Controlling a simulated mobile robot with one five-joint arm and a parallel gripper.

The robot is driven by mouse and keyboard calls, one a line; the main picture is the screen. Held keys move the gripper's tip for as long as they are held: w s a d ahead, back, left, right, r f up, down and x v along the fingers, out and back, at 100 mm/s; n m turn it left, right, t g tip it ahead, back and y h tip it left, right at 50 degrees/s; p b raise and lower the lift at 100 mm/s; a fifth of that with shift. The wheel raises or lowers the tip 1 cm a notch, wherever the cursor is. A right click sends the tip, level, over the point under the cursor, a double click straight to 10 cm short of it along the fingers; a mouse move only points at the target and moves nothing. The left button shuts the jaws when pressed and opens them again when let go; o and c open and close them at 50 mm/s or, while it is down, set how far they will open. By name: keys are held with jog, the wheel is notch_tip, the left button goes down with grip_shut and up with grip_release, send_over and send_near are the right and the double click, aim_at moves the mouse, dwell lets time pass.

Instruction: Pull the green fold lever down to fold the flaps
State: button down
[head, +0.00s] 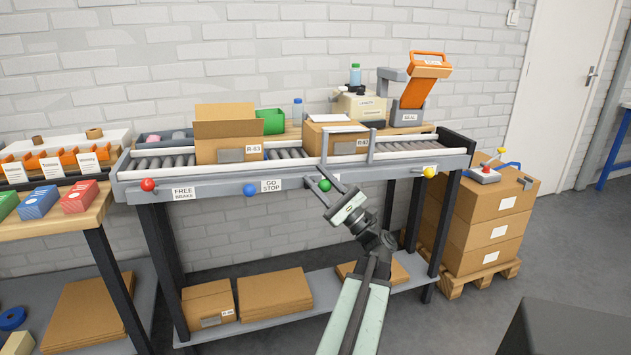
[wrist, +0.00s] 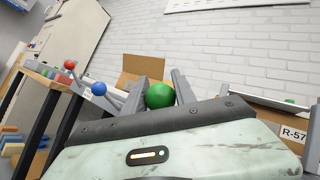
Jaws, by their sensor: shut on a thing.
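The green fold lever's round knob (head: 325,185) is at the front rail of the conveyor, below the grey frame. My gripper (head: 323,189) is shut on this knob, reaching up from below. In the wrist view the green knob (wrist: 159,95) sits between the two grey fingers. The lever's stem is hidden. A carton (head: 338,138) stands on the rollers inside the grey frame (head: 371,146). Its top looks mostly closed, though the flaps are not clear.
A carton (head: 228,138) labelled R-63 stands open on the rollers to the left. A red knob (head: 148,184), blue knob (head: 249,189) and yellow knob (head: 429,172) line the same rail. Stacked cartons (head: 487,220) stand right of the conveyor. Flat cardboard lies on the lower shelf.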

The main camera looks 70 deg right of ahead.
jog(key=shift+a+f, duration=0.1)
jog(key=shift+a, duration=0.05)
jog(key=c, duration=1)
grip_release()
jog(key=shift+s, duration=0.1)
jog(key=shift+c, duration=0.2)
jog(key=b+v, duration=0.4)
jog(key=v, duration=0.3)
jog(key=shift+s+f+b, duration=0.2)
jog(key=shift+s+b, duration=0.05)
jog(key=shift+b, duration=0.1)
